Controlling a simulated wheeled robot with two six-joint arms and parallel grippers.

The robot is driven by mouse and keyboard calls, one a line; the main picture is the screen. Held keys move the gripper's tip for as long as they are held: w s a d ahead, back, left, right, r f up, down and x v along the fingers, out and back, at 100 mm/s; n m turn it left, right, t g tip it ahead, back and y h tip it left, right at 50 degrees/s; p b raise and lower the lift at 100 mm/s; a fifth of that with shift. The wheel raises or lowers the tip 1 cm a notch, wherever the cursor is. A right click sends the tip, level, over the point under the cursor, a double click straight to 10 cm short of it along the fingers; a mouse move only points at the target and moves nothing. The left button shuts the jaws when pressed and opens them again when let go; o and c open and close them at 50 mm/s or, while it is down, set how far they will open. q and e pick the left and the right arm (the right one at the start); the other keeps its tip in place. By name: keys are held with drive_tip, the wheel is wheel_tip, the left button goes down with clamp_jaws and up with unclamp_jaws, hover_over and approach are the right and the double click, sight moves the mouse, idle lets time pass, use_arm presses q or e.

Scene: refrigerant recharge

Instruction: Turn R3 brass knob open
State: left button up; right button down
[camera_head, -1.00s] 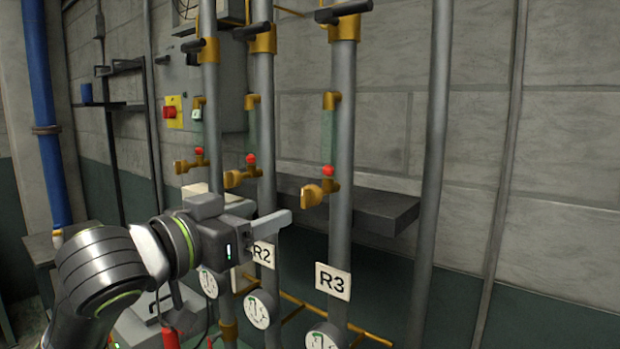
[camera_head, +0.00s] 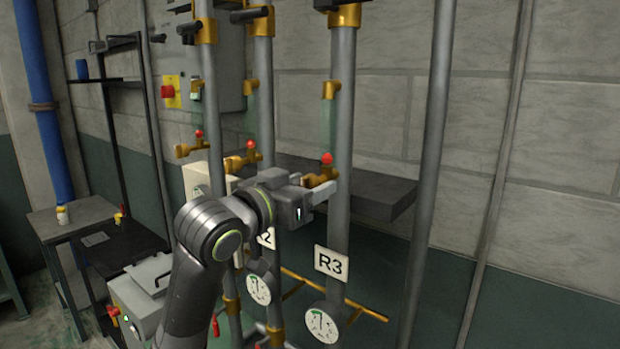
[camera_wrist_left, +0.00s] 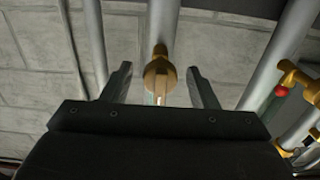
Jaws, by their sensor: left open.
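The R3 brass knob (camera_head: 318,180) sits on a short brass valve with a red cap, on the front of the R3 pipe (camera_head: 340,222). The R3 label (camera_head: 331,263) hangs lower on that pipe. My left gripper (camera_head: 318,192) is at the knob in the head view, its fingers partly covering it. In the left wrist view my left gripper (camera_wrist_left: 159,88) is open, and the knob (camera_wrist_left: 160,78) shows between and beyond the two fingers, with a gap on each side. My right gripper is in neither view.
The neighbouring R2 brass knob (camera_head: 236,163) is just left of R3. Gauges hang below, such as the R3 gauge (camera_head: 322,325). A dark shelf (camera_head: 375,190) runs behind the pipes. A bare grey pipe (camera_head: 432,170) stands to the right.

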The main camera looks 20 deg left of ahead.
use_arm(q)
drive_tip(key=shift+w+d, duration=0.15)
drive_tip(key=shift+w, duration=0.25)
drive_tip(key=c, duration=1)
drive_tip(key=shift+o, duration=0.2)
